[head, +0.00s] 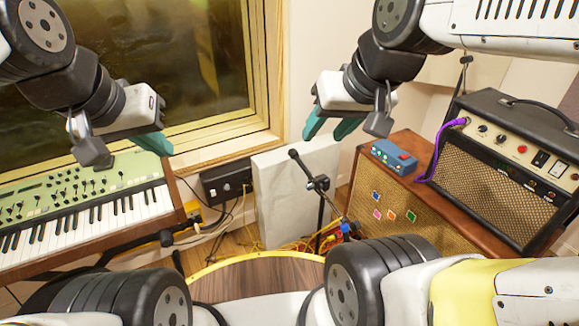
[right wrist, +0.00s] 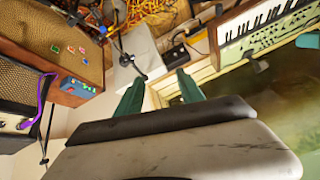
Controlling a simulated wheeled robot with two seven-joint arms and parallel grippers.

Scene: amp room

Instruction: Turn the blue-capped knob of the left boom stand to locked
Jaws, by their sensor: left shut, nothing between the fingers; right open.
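A black boom stand (head: 318,184) stands near the middle of the head view, in front of a pale panel. Its slanted boom runs down to the right. A small blue part (head: 345,228) shows near the boom's lower end; I cannot tell whether it is the knob's cap or how it is turned. The stand also shows in the right wrist view (right wrist: 126,60). My right gripper (head: 329,123) is open and empty, above the stand and apart from it. My left gripper (head: 158,145) is shut and empty, over the keyboard's right end, well left of the stand.
A green keyboard (head: 90,205) is at the left, with another stand's tip (head: 166,238) near its right end. A round wooden top (head: 255,278) is in front. At the right, a speaker cabinet (head: 400,205) carries a blue pedal (head: 393,157) and an amplifier (head: 500,165). Cables cover the floor.

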